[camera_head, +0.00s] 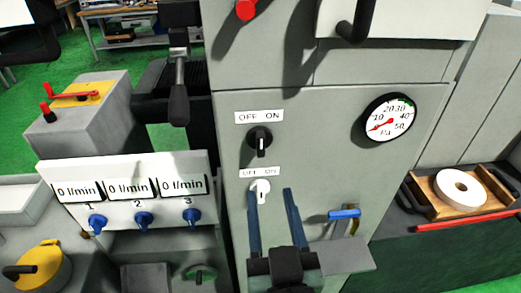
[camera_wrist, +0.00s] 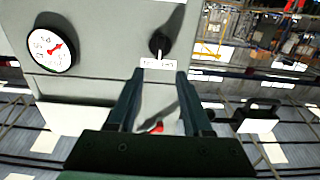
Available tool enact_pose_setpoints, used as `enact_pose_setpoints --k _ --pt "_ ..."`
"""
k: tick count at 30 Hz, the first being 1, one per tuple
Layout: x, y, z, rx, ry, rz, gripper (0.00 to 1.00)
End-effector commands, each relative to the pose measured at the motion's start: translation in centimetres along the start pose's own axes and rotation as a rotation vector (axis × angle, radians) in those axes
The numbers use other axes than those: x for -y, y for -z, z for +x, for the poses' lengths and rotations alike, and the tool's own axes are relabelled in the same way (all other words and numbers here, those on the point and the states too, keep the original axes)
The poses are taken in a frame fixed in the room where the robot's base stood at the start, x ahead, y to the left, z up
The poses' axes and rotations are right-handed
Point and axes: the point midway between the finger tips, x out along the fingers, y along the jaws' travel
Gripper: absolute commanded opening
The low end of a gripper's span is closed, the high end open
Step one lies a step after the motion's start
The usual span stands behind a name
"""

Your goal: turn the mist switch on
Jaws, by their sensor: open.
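Two rotary switches sit one above the other on the grey panel. The upper switch (camera_head: 260,141) has a black knob under an OFF ON label (camera_head: 259,117). The lower switch (camera_head: 261,188) has a white knob under a second OFF ON label (camera_head: 259,172). Both knobs point roughly straight down. No readable label says which is the mist switch. My gripper (camera_head: 270,191) is open and empty, its fingertips appearing either side of the white knob; contact cannot be told. In the wrist view, my open gripper (camera_wrist: 154,74) frames a label below a black knob (camera_wrist: 158,43).
A pressure gauge (camera_head: 389,118) is on the panel at right. A blue-handled valve (camera_head: 344,214) is right of my gripper. A flow panel (camera_head: 130,190) with several blue knobs is at left. A red knob (camera_head: 246,9) is above, and a wooden tray (camera_head: 430,188) holds a white wheel.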

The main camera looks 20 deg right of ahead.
Motion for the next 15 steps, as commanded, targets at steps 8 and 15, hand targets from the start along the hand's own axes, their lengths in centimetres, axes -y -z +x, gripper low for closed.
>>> enact_pose_setpoints --k 8,15 --pt "-0.1 0.5 3.7 -0.001 -0.002 -0.001 0.50" --pt "-0.1 0.4 8.1 0.000 -0.002 0.000 0.50"
